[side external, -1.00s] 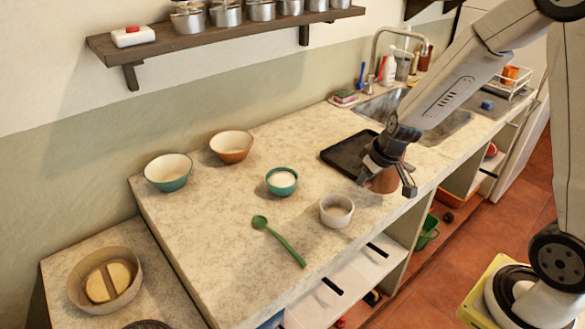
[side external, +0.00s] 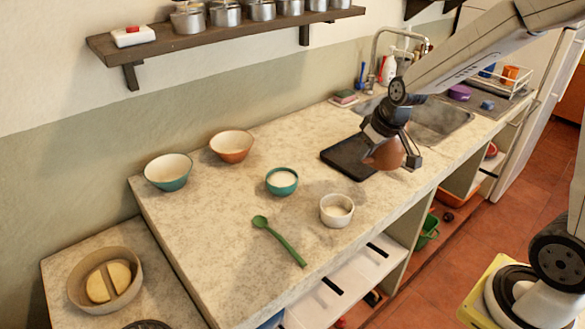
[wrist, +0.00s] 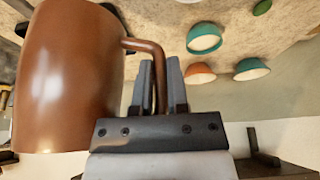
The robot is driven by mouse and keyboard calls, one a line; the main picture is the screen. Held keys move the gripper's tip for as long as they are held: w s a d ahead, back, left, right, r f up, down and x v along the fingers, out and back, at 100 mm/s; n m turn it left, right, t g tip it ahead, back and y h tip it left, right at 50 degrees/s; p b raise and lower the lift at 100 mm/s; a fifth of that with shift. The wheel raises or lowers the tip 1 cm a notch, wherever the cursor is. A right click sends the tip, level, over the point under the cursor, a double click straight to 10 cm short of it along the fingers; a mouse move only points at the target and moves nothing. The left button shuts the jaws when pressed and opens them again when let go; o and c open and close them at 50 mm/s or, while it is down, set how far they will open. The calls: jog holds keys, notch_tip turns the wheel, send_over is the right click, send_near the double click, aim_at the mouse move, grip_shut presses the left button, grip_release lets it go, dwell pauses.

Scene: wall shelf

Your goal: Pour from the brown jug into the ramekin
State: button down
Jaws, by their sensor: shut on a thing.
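The brown jug (side external: 385,156) hangs in the air over the counter, beside the black tray; it looks tilted, and its mouth is hard to make out. My gripper (side external: 412,150) is shut on its handle (wrist: 152,55), which shows between the fingers in the wrist view (wrist: 160,85). The jug's body (wrist: 70,75) fills the left of that view. The white ramekin (side external: 336,211) stands upright on the counter, left of and nearer than the jug, apart from it. Its inside looks pale; how full it is I cannot tell.
A small teal bowl (side external: 282,181) with pale contents stands behind the ramekin. A green spoon (side external: 279,241) lies to its left. Orange (side external: 231,146) and teal (side external: 168,172) bowls stand near the wall. The black tray (side external: 345,158) lies before the sink (side external: 435,118).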

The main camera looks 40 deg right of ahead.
jog(key=w+a+m+g+h, duration=0.1)
jog(key=w+a+m+h, duration=0.2)
jog(key=w+a+m, duration=1.2)
jog(key=w+a+f+n, duration=0.3)
jog(key=a+f+n, duration=0.2)
jog(key=a+n, duration=0.1)
jog(key=shift+w+a, duration=0.3)
jog(key=shift+a, duration=0.35)
jog(key=shift+s+d+r, duration=0.1)
jog(key=shift+r, duration=0.05)
dwell(0.5)
jog(key=s+d+r+m+t+y, duration=0.2)
jog(key=s+d+r+t+y, duration=0.2)
jog(key=s+d+t+y, duration=0.1)
jog(key=shift+s+d+t+y, duration=0.15)
jog(key=shift+t+y, duration=0.35)
jog(key=shift+t, duration=0.4)
dwell(0.4)
jog(key=shift+s+d+r+t+y, duration=0.2)
jog(key=shift+s+d+t+y, duration=0.05)
jog(key=shift+t+y, duration=0.05)
dwell(1.2)
